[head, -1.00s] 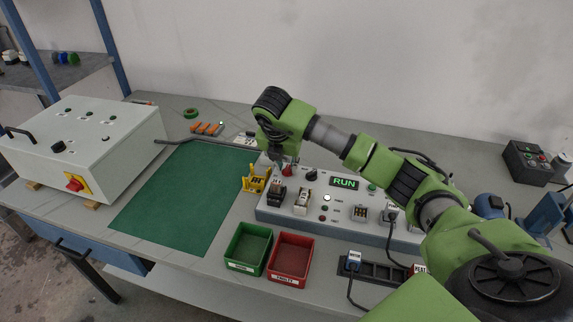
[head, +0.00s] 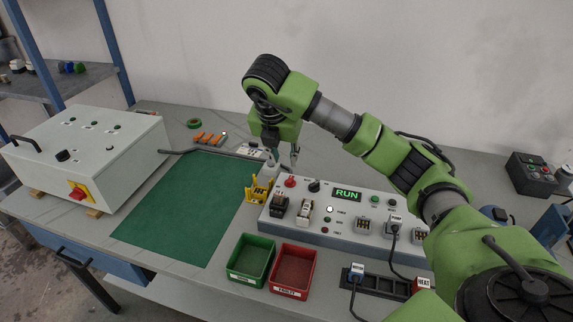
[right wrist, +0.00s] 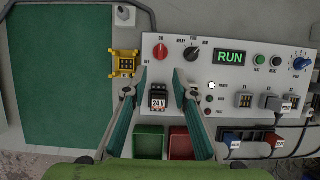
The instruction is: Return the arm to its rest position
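My right arm (head: 340,118) reaches in from the right in the head view. Its gripper (head: 284,158) hangs fingers down above the left end of the grey control panel (head: 345,228). In the right wrist view the two fingers of this gripper (right wrist: 160,74) stand apart with nothing held between them. The panel's display (head: 346,194) reads RUN. A black module labelled 24 V (right wrist: 158,98) sits on the panel and shows between the fingers in the wrist view. My left gripper is not in view.
A yellow holder (head: 259,188) stands left of the panel. A green bin (head: 250,258) and a red bin (head: 293,270) stand in front. A green mat (head: 190,210) lies bare. A white box (head: 85,150) is at the left. Plugs with cables (head: 357,272) are at the front right.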

